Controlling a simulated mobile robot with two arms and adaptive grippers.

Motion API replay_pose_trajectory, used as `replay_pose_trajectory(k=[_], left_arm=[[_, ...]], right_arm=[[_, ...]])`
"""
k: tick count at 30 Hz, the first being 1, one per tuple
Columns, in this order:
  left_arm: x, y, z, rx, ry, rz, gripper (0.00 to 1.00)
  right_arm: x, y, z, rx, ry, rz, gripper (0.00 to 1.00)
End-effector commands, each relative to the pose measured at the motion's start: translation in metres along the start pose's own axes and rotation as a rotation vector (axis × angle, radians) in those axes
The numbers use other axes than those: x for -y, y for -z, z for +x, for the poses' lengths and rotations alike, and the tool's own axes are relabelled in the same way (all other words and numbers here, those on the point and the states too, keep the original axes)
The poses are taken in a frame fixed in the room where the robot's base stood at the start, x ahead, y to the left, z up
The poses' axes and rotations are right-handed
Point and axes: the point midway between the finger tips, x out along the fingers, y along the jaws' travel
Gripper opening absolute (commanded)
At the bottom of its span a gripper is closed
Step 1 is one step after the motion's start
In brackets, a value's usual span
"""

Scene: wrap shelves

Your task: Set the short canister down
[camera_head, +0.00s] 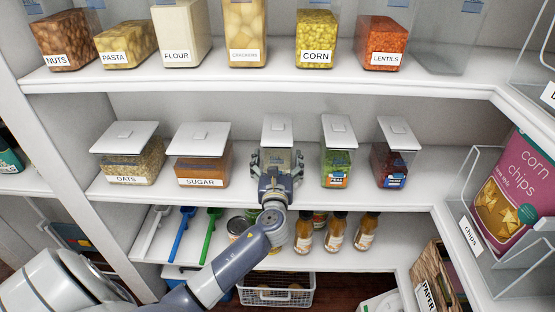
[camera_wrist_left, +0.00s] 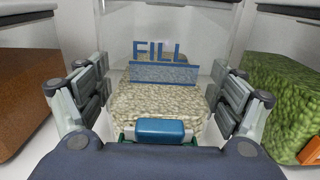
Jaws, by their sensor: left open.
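The short canister (camera_head: 278,132) is clear with a white lid and stands on the middle shelf, between the sugar and the peas. In the left wrist view its pale grainy contents (camera_wrist_left: 155,104) show behind a blue FILL mark. My left gripper (camera_head: 277,165) is at its front, with one finger on each side. The fingers (camera_wrist_left: 163,95) are open, and narrow gaps seem to show between them and the canister. The gripper hides the canister's lower front and base, so its contact with the shelf cannot be seen. My right gripper is not in view.
The sugar canister (camera_head: 199,164) is close on the left and the peas canister (camera_head: 337,160) on the right. The upper shelf edge (camera_head: 280,88) runs above. Bottles (camera_head: 336,232) and scoops (camera_head: 182,236) are below. A chips box (camera_head: 515,190) is at right.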

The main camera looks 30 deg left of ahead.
Motion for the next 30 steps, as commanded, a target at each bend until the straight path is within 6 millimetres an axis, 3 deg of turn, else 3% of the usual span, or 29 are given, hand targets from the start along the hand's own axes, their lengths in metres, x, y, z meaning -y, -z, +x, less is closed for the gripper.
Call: replay_pose_trajectory(k=[5, 18, 23, 30], left_arm=[[0.0, 0.001, -0.02, -0.002, 0.002, -0.001, 0.86], [0.0, 0.001, -0.106, -0.001, 0.001, -0.001, 0.86], [0.0, 0.0, -0.118, 0.0, 0.0, -0.001, 0.86], [0.0, -0.001, -0.12, 0.0, 0.0, -0.003, 0.86]], right_arm=[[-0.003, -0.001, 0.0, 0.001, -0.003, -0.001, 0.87], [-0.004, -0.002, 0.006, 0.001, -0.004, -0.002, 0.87], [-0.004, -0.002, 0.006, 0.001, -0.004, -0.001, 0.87], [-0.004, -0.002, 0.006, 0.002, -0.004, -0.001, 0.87]])
